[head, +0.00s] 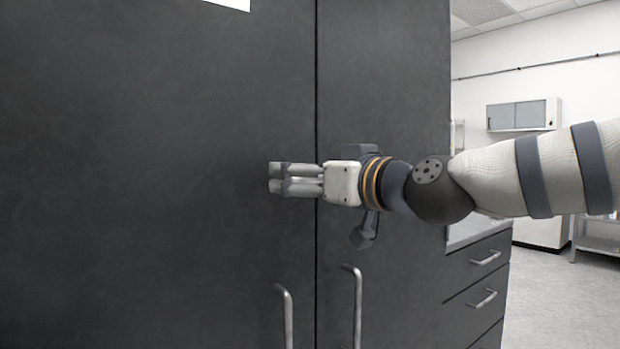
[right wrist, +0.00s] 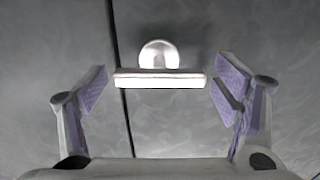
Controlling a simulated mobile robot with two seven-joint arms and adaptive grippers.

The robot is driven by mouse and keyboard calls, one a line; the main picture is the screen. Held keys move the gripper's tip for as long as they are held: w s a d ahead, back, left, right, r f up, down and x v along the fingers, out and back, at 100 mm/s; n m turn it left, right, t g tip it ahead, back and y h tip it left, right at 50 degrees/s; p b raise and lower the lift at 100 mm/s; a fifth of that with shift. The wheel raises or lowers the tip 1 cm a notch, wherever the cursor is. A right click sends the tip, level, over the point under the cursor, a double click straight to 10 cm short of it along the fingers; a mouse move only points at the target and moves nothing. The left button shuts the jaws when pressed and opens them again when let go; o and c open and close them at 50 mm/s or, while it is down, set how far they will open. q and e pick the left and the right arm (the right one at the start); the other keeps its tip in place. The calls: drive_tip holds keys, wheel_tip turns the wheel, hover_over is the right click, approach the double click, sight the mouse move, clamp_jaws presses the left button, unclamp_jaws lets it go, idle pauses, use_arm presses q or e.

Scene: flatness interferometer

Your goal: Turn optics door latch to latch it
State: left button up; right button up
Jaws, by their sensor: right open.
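The optics door latch shows in the right wrist view as a pale bar (right wrist: 160,79) below a round, shiny boss (right wrist: 158,54). The bar lies roughly level in the picture, its left end near the dark door seam. My right gripper (right wrist: 160,86) is open, with one padded finger on each side of the bar and gaps at both ends; I see no contact. In the head view my right gripper (head: 276,178) reaches leftward across the seam in front of the dark doors. I cannot make out the latch there. My left gripper is not in view.
Two dark cabinet doors (head: 160,180) fill the left and middle. Two upright bar handles, left (head: 287,318) and right (head: 356,305), stand below my right gripper. A drawer unit (head: 480,285) is at right, with open floor (head: 560,300) beyond it.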

drive_tip(key=c, duration=1.1)
drive_tip(key=shift+c, duration=0.2)
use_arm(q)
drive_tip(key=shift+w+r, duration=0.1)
use_arm(e)
drive_tip(key=m+p, duration=0.1)
drive_tip(key=m, duration=0.2)
drive_tip(key=shift+d+r, duration=0.1)
drive_tip(key=shift+r, duration=0.05)
drive_tip(key=m+p, duration=0.1)
drive_tip(key=m, duration=0.3)
drive_tip(key=shift+m, duration=0.3)
drive_tip(key=m, duration=0.2)
drive_tip(key=m+p, duration=0.1)
drive_tip(key=m, duration=0.1)
drive_tip(key=shift+w+d+f+m, duration=0.1)
drive_tip(key=shift+f+m, duration=0.1)
drive_tip(key=shift+m, duration=0.1)
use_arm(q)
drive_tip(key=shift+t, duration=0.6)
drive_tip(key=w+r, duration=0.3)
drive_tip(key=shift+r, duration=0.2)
use_arm(e)
drive_tip(key=m, duration=0.5)
drive_tip(key=shift+f, duration=0.15)
